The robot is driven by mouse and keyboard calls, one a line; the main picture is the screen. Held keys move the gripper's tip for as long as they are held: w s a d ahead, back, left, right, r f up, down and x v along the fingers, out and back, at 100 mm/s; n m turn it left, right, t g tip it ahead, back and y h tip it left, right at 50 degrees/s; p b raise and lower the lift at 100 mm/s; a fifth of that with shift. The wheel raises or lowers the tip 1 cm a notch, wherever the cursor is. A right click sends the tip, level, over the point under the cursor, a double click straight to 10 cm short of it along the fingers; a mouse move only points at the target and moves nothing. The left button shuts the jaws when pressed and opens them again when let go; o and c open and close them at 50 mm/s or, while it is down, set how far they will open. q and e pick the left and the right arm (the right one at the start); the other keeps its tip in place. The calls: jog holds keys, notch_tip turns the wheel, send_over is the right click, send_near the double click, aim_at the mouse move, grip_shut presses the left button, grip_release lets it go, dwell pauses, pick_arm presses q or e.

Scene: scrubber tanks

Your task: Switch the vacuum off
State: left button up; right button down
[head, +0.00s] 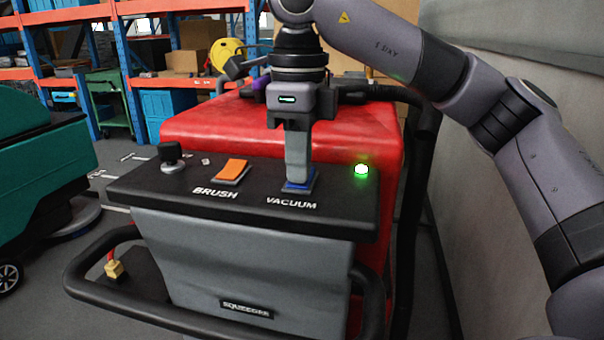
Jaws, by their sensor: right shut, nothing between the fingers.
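The red scrubber's black control panel (240,208) fills the middle of the head view. The vacuum switch (299,186) is a blue rocker above the word VACUUM. My right gripper (298,178) points down with its fingers shut and empty. Its fingertips are at the blue rocker and hide much of it. I cannot tell whether they press on it, or which way the rocker is tilted. A green lamp (361,170) glows on the panel to the right of the switch. My left gripper does not show.
An orange BRUSH rocker (232,170) and a black knob (171,153) sit on the panel to the left. A black handle bar (150,315) runs below it. A wall (540,45) stands close on the right. A teal machine (40,170) stands at the left.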

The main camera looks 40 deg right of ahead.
notch_tip(320, 180, up, 2)
jog(key=shift+r+p, duration=0.15)
jog(key=shift+p, duration=1)
jog(key=shift+r+p, duration=0.35)
jog(key=shift+p, duration=0.05)
jog(key=shift+r+p, duration=0.65)
jog(key=shift+p, duration=0.05)
jog(key=shift+r+p, duration=0.65)
jog(key=shift+p, duration=0.1)
jog(key=shift+r+p, duration=0.7)
jog(key=shift+p, duration=0.05)
